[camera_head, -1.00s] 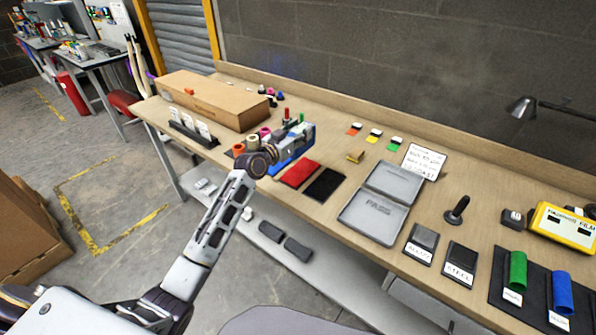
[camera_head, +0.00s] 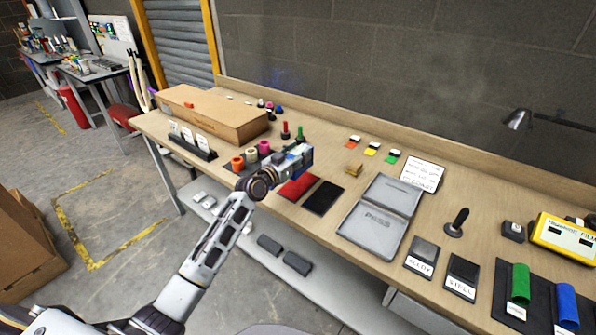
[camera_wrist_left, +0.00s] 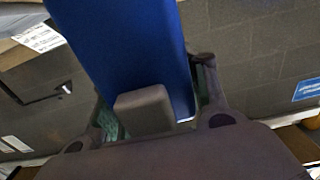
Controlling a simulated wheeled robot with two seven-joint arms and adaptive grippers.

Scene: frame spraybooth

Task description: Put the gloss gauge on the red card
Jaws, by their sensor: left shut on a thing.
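The red card (camera_head: 298,188) lies flat on the bench, left of a black card (camera_head: 323,197). My left gripper (camera_head: 290,160) is above the bench by the far edge of the red card and hides part of that area. It is shut on a blue block-like thing, which I take to be the gloss gauge (camera_head: 307,152). In the left wrist view the blue body of the gloss gauge (camera_wrist_left: 125,45) fills the space between the fingers. The gap between it and the card cannot be judged exactly. My right gripper is out of view.
Orange and pink rolls (camera_head: 251,155) stand left of the gripper. A red-topped item (camera_head: 285,131) stands behind it. A small brass block (camera_head: 354,169) and an open grey case (camera_head: 372,232) lie to the right. A cardboard box (camera_head: 215,115) is at the back left.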

